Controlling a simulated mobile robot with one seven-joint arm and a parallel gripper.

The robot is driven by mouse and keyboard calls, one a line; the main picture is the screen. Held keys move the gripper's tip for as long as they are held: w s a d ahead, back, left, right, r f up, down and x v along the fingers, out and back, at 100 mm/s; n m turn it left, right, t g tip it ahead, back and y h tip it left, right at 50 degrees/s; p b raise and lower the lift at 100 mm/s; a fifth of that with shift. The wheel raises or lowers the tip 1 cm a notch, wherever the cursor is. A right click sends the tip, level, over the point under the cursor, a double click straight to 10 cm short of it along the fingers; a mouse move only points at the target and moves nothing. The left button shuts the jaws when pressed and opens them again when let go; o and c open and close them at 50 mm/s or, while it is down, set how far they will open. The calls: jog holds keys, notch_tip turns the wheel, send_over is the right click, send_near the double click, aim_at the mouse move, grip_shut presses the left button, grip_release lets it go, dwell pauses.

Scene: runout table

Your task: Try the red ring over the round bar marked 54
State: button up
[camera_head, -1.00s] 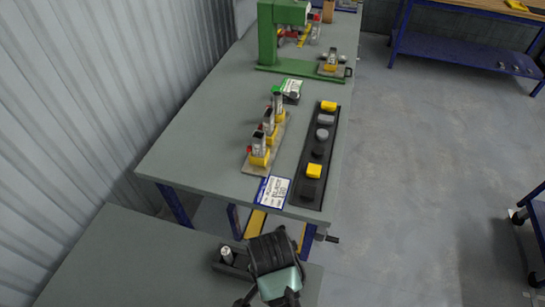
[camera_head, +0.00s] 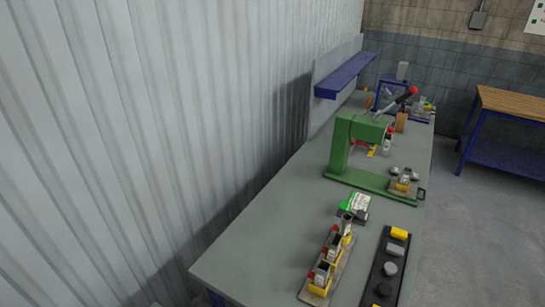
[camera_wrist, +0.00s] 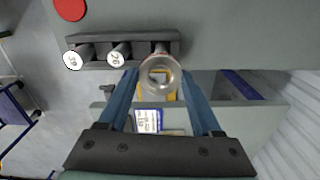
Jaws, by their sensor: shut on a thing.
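A flat round red piece (camera_wrist: 70,9) lies at the top left of the wrist view, partly cut off. I cannot make out a hole in it. Below it is a dark rack (camera_wrist: 95,40) with two round silver bars, a left one (camera_wrist: 73,59) and a middle one (camera_wrist: 118,57). Their white ends carry numbers that I cannot read surely. My gripper (camera_wrist: 160,88) has its two blue fingers shut on a round silver piece (camera_wrist: 158,66) at the rack's right end. I cannot tell whether this piece is still seated in the rack. My gripper is outside the head view.
The head view shows a long grey table (camera_head: 290,225) beside a corrugated wall. On it stand a green press (camera_head: 350,150), a plate of several yellow-based fixtures (camera_head: 327,268) and a black strip (camera_head: 376,290) with yellow and grey blocks.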

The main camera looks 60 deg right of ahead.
jog(key=shift+f, duration=0.1)
jog(key=shift+w+f+b, duration=0.1)
jog(key=shift+f+b, duration=1.55)
jog(key=shift+f, duration=0.95)
jog(key=shift+f, duration=0.6)
jog(key=o, duration=1.6)
jog(key=shift+c, duration=0.2)
notch_tip(320, 180, up, 13)
